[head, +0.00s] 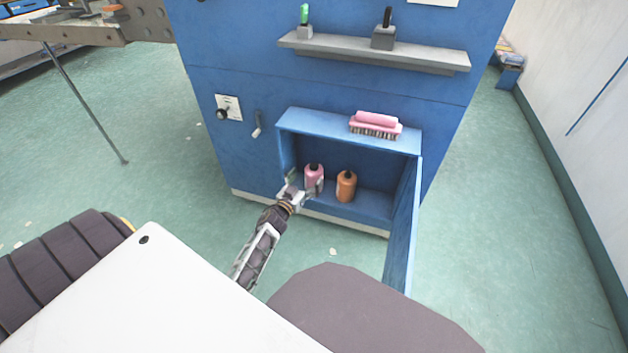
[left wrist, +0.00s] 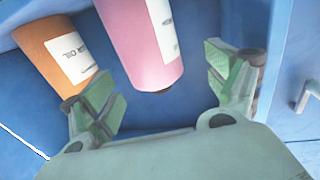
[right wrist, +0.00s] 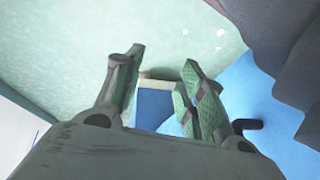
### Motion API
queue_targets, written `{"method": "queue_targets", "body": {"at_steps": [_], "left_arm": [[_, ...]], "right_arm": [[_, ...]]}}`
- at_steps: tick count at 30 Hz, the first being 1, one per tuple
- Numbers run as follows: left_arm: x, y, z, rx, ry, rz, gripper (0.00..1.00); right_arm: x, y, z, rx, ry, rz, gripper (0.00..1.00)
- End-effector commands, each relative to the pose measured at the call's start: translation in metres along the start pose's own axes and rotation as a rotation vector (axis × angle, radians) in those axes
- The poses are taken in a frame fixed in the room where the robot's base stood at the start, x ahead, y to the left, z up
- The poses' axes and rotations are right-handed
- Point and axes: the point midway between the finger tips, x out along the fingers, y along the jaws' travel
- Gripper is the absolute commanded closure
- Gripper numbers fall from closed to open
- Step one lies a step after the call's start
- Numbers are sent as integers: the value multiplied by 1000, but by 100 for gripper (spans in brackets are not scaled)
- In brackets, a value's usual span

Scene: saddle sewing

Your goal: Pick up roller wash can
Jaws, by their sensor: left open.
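A pink can (head: 314,178) with a dark cap stands in the open blue cabinet, left of an orange can (head: 346,187). In the left wrist view, the pink can (left wrist: 142,45) has a white label too cut off to read; the orange can (left wrist: 62,55) has a label ending in "OIL". My left gripper (head: 302,187) is at the cabinet's left side, open, its fingers spread on either side of the pink can. Whether they touch it I cannot tell. My right gripper (right wrist: 161,65) is open and empty, outside the head view.
The blue cabinet door (head: 403,230) stands open on the right. A pink brush (head: 376,126) lies on the cabinet top (head: 310,122). A grey shelf (head: 340,49) above holds small tools.

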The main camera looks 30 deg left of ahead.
Motion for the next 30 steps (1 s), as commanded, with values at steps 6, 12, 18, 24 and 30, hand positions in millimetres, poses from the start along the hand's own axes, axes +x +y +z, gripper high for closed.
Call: {"method": "queue_targets", "body": {"at_steps": [6,12,18,24,30], "left_arm": [[0,0,0,0,0,0,12],[3,1,0,1,1,1,12],[18,5,-1,1,2,1,12],[37,8,-1,-1,1,0,12],[49,8,-2,0,1,0,12]], "right_arm": [[-2,0,-5,-2,11,1,60],[-1,0,-7,-3,19,0,60],[15,0,-4,3,49,-12,60],[34,-1,5,20,75,-30,60],[42,-1,7,30,96,-38,60]]}}
